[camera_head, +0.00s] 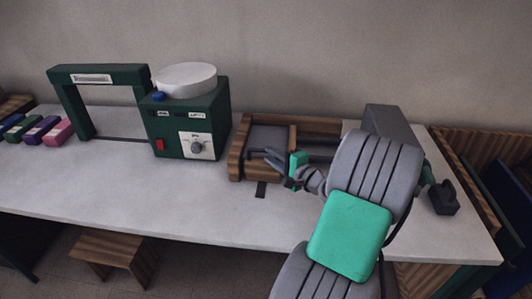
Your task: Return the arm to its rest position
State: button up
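My arm, grey with teal panels, reaches up from the lower right over the table (120,194). My gripper (274,160) is at its far end, over or just in front of the wooden tray (238,150). Its grey fingers point left and look small here. I cannot tell whether they are apart or closed, and no held object can be made out. My arm hides the tray's right part and some of the table's right side.
A dark green machine (188,122) with a white round top (186,80) stands left of the tray. A green arch (98,74) and several coloured blocks (42,131) are further left. A dark block (443,198) lies at right. A wooden stool (112,247) stands below. The table's front left is clear.

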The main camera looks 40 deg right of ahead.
jog(key=shift+a, duration=0.1)
jog(key=a+f+n+g+y+p, duration=0.1)
jog(key=a+n+g+y+p, duration=0.2)
jog(key=a+n+g, duration=1.2)
jog(key=s+a+r+n+t+h+p, duration=0.1)
jog(key=s+a+r+n+h+p, duration=0.1)
jog(key=s+a, duration=1.1)
notch_tip(320, 180, up, 2)
jog(key=shift+s+a+r+n+t+h, duration=0.15)
jog(key=shift+s+n+t+h, duration=0.25)
jog(key=shift+s+n+h, duration=0.55)
